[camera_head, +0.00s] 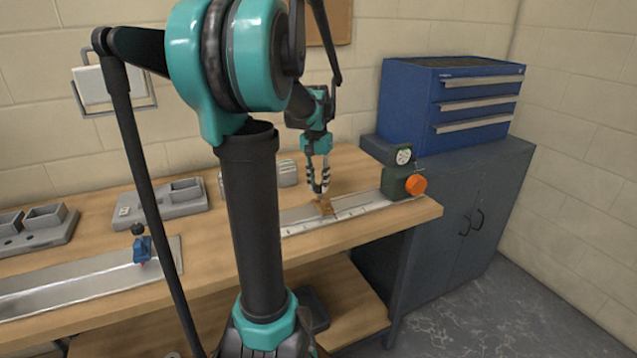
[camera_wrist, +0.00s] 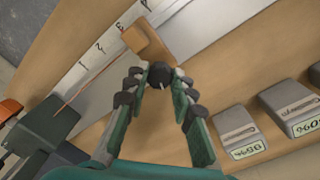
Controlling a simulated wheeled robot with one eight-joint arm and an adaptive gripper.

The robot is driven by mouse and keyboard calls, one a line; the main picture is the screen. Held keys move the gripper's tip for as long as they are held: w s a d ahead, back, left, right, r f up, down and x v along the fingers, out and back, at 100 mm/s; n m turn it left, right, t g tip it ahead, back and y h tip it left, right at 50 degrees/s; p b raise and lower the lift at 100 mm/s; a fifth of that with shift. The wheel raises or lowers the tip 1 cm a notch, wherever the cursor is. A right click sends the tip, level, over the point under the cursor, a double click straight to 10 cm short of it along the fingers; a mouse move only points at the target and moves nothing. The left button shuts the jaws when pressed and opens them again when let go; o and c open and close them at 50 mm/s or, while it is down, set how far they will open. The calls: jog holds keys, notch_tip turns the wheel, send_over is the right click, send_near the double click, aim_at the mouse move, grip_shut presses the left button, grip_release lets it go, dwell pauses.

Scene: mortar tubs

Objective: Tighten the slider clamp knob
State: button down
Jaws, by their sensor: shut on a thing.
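A brown slider block (camera_head: 322,208) sits on the right-hand metal rail (camera_head: 350,206). In the wrist view, the block (camera_wrist: 147,42) lies just beyond my fingertips, on the rail beside its scale marks. A dark round knob (camera_wrist: 159,74) is between the fingertips of my gripper (camera_head: 320,182), next to the block. My gripper (camera_wrist: 158,82) is shut on this knob from above. The knob's join to the block is partly hidden. In the head view, the fingers hide the knob.
A dark green gauge housing (camera_head: 402,175) with an orange knob (camera_head: 416,185) stands at the rail's right end. Labelled grey blocks (camera_wrist: 240,132) lie near the gripper. A blue clamp (camera_head: 142,247) is on the left rail. A blue drawer chest (camera_head: 450,105) stands behind, right.

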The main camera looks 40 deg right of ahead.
jog(key=m, duration=1)
jog(key=shift+w+m+y, duration=0.1)
jog(key=shift+m+y, duration=0.2)
jog(key=shift+m, duration=0.1)
jog(key=shift+d+m, duration=0.1)
jog(key=shift+m, duration=1.7)
jog(key=c, duration=1.3)
grip_release()
jog(key=shift+o, duration=0.2)
notch_tip(320, 180, up, 12)
jog(key=shift+w+d, duration=0.15)
jog(key=shift+d, duration=0.1)
